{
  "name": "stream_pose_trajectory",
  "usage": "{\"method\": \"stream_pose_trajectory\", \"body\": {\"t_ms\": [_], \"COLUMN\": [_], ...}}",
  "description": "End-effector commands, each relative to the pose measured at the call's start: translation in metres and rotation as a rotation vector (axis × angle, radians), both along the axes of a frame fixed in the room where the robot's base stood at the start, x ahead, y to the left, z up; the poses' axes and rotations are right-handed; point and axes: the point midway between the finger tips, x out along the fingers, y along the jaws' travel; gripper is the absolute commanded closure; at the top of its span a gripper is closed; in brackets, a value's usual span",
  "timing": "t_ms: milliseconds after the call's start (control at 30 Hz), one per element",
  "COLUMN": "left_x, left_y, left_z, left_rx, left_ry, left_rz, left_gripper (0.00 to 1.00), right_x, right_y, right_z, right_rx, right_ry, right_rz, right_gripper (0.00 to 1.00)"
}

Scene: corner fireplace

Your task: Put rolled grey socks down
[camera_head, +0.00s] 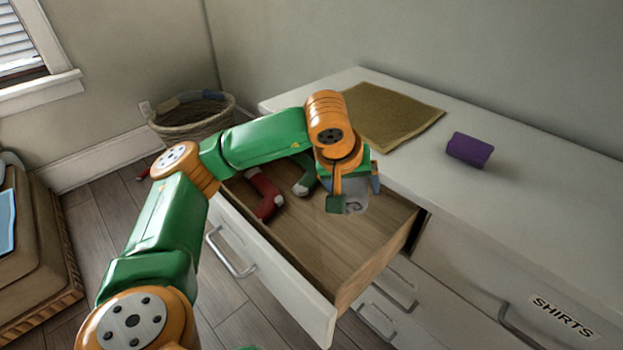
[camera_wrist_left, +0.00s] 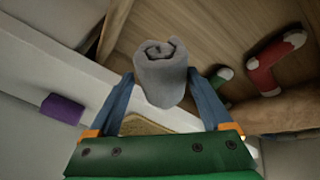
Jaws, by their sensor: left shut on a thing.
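The rolled grey socks (camera_wrist_left: 161,75) are a spiral roll held between the two fingers of my left gripper (camera_wrist_left: 164,92) in the left wrist view. In the head view, my left gripper (camera_head: 352,203) is over the open drawer (camera_head: 340,250), with the grey roll (camera_head: 356,204) partly hidden by it. I cannot tell whether the roll touches the drawer floor. A red sock (camera_head: 264,194) and a green sock (camera_head: 305,178) with pale ends lie in the drawer's far left part. My right gripper is not in view.
The white dresser top (camera_head: 520,190) holds a tan cloth (camera_head: 390,115) and a purple roll (camera_head: 469,150). A closed drawer labelled SHIRTS (camera_head: 563,317) is at the right. A woven basket (camera_head: 190,118) stands behind. The drawer's right and near floor is bare.

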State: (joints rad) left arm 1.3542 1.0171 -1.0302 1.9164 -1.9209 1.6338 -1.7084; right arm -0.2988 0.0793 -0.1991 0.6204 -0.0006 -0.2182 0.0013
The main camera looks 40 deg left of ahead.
Motion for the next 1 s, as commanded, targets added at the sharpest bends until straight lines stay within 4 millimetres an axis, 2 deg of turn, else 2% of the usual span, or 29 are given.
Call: {"method": "stream_pose_trajectory", "body": {"t_ms": [33,133,267,400,567,700,1000], "left_x": [0.002,0.006,0.008,0.008,0.008,0.008,0.008], "left_y": [0.004,0.013,0.019,0.020,0.019,0.020,0.019], "left_z": [-0.026,-0.050,-0.073,-0.107,-0.130,-0.156,-0.161], "left_rx": [0.003,0.009,0.016,0.016,0.015,0.016,0.014], "left_ry": [0.004,0.004,0.003,0.004,0.003,0.004,0.000], "left_rz": [0.029,0.084,0.119,0.122,0.121,0.121,0.119], "left_gripper": [0.70,0.70,0.70,0.70,0.70,0.70,0.70], "right_x": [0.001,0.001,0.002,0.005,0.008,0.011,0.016], "right_y": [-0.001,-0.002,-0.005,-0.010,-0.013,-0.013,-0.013], "right_z": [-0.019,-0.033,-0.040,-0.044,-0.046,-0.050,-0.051], "right_rx": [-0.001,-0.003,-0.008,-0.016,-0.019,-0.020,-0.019], "right_ry": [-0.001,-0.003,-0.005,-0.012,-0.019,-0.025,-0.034], "right_rz": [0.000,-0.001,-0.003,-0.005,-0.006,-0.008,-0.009], "right_gripper": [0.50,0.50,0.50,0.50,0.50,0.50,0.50]}}
